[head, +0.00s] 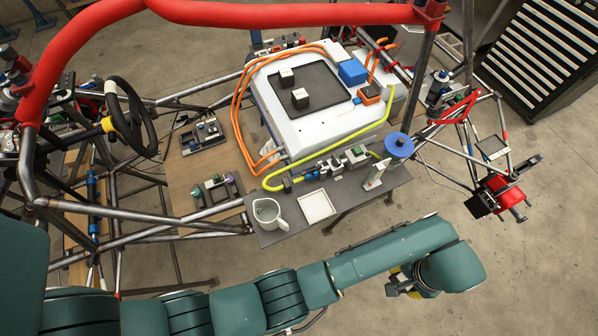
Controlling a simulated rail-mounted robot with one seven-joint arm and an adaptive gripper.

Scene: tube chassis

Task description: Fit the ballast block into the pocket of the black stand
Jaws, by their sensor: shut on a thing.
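My gripper (401,282) is below the wrist at the lower right, over the floor in front of the workbench. The wrist hides most of it; small dark and yellow parts show. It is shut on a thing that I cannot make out. Two dark cubes with pale tops, one at the back (286,78) and one nearer (300,98), rest on a black mat (322,82). I cannot tell whether either is the ballast block. A low dark stand (205,140) sits on the wooden board at left. Another dark stand (216,194) holds small coloured parts. No pocket is clearly visible.
Tube frames surround the bench; a red tube (290,15) spans above. Floor at lower right is open.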

